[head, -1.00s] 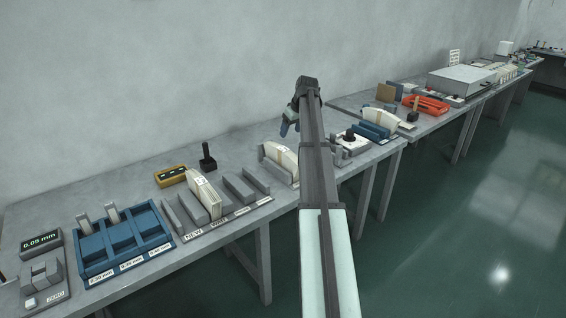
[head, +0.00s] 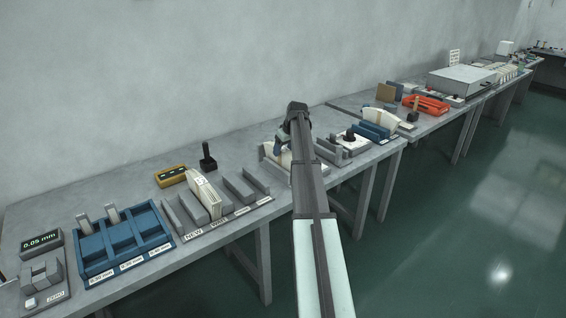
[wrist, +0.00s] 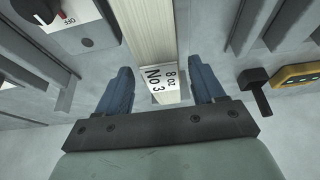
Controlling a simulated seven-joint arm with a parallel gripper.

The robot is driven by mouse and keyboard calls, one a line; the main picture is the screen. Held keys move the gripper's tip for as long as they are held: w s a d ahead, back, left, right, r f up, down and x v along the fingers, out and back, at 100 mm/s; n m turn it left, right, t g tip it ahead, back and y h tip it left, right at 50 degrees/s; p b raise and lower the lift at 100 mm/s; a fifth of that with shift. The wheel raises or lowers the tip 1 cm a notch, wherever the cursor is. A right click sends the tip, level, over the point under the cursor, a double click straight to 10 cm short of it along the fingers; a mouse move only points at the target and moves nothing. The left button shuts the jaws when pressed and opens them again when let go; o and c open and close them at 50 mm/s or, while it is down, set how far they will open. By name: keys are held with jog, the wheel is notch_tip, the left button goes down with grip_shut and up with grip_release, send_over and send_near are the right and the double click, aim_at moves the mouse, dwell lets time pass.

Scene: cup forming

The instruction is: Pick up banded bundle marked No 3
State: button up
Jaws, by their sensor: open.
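The banded bundle marked No 3 (wrist: 157,40) is a cream stack with a white label reading "8 oz No 3" in the wrist view. It lies between the two blue fingers of my open gripper (wrist: 160,92), with a gap visible on both sides. In the head view the bundle (head: 273,153) stands in a grey holder on the bench, partly hidden by my gripper (head: 281,142) and arm. I cannot tell how far down the fingers reach beside it.
Another labelled bundle (head: 203,194) stands in a grey slotted rack to the left. A blue tray (head: 122,240), a yellow gauge (head: 171,176) and a black-handled stamp (head: 208,157) share the bench. A device with a knob (wrist: 75,20) sits beside the bundle.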

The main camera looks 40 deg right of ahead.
jog(key=shift+x, duration=1.45)
jog(key=shift+a, duration=0.1)
jog(key=shift+c, duration=0.4)
grip_shut()
